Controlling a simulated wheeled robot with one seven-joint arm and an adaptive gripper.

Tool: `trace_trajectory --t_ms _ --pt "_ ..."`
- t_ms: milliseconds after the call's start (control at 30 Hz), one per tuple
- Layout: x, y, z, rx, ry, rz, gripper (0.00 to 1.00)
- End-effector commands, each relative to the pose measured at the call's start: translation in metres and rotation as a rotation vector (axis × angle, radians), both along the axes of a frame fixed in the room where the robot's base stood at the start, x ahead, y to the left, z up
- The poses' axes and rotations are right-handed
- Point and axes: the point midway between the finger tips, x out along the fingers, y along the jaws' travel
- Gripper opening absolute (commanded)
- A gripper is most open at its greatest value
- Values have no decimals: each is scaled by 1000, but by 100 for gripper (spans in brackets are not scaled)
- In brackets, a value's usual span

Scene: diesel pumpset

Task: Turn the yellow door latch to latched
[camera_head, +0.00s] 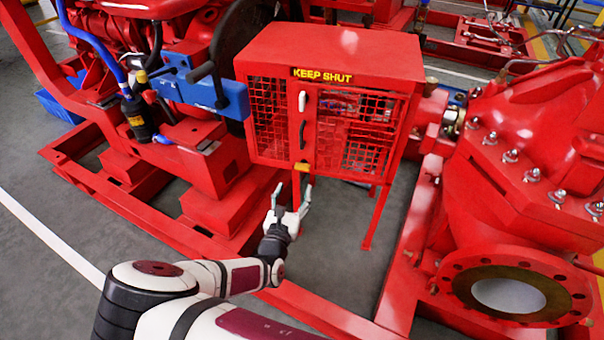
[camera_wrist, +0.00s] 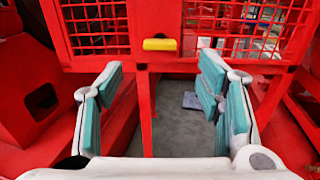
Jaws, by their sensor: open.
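The yellow door latch (camera_head: 302,167) is a small yellow block at the lower edge of the red cage door, below a dark handle (camera_head: 302,134). In the wrist view the latch (camera_wrist: 159,44) lies level, ahead of my gripper and slightly above its fingertips. My gripper (camera_head: 291,197) is below the latch and apart from it. In the wrist view my gripper (camera_wrist: 160,75) has its teal-padded fingers spread wide with nothing between them. The red cage (camera_head: 335,55) carries a "KEEP SHUT" label and its door looks closed.
A white latch-like piece (camera_head: 302,100) sits higher on the door edge. A red pump with a flange (camera_head: 515,290) stands at the right and a red engine (camera_head: 200,130) at the left. Red base rails (camera_head: 400,290) run low around the grey floor below the cage.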

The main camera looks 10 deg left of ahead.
Motion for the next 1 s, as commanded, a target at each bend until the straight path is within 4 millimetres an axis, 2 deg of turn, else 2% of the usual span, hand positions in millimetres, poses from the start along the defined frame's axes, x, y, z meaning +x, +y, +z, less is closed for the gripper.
trace_trajectory --t_ms 100,300,500,900,933,1000 --pt "25 -4 -3 1 -1 -2 60" --pt "61 -8 -2 2 -1 -3 60" --pt "84 -11 -2 2 1 -3 60" --pt "92 -11 0 1 1 -1 60" --pt "92 -11 0 1 1 -1 58" --pt "92 -11 0 1 1 -2 42"
